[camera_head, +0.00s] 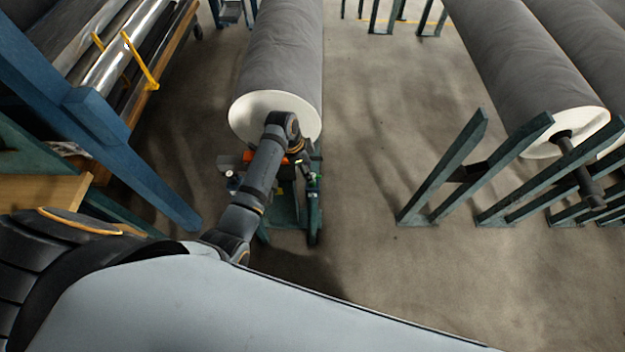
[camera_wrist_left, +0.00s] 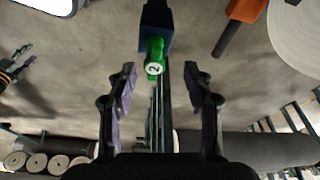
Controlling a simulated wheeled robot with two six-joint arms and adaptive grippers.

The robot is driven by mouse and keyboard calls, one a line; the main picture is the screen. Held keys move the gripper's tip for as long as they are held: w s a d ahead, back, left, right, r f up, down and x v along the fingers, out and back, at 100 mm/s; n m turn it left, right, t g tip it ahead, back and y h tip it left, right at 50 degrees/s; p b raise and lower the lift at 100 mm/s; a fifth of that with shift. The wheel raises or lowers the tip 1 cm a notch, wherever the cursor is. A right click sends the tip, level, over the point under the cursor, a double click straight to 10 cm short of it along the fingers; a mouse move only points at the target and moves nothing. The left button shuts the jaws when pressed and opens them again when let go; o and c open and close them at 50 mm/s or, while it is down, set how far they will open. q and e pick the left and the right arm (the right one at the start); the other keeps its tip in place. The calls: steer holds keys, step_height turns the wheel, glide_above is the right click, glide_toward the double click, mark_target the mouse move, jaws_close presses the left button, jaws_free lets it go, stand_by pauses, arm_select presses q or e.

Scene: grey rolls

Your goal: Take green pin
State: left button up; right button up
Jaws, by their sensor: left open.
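The green pin (camera_wrist_left: 155,57) has a white label marked "2" and sits at the end of a dark blue-green bar, seen in the left wrist view. In the head view a small bit of green (camera_head: 312,182) shows on the stand under the middle roll, too small to tell well. My left gripper (camera_wrist_left: 158,76) is open, its two fingers on either side of the bar, with the pin's label just beyond the line between the fingertips. Nothing is between the fingers in a grip.
An orange-handled part (camera_wrist_left: 246,10) with a black end is right of the pin. The middle grey roll (camera_head: 280,50) lies above the stand (camera_head: 285,212). Green slanted posts (camera_head: 447,165) and more rolls stand right; a blue frame (camera_head: 140,160) stands left. Floor between is clear.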

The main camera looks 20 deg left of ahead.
mark_target(312, 184)
arm_select(q)
steer(key=x, duration=0.5)
steer(key=shift+s+f, duration=0.2)
steer(key=shift+s, duration=0.2)
steer(key=shift+c, duration=0.4)
jaws_close()
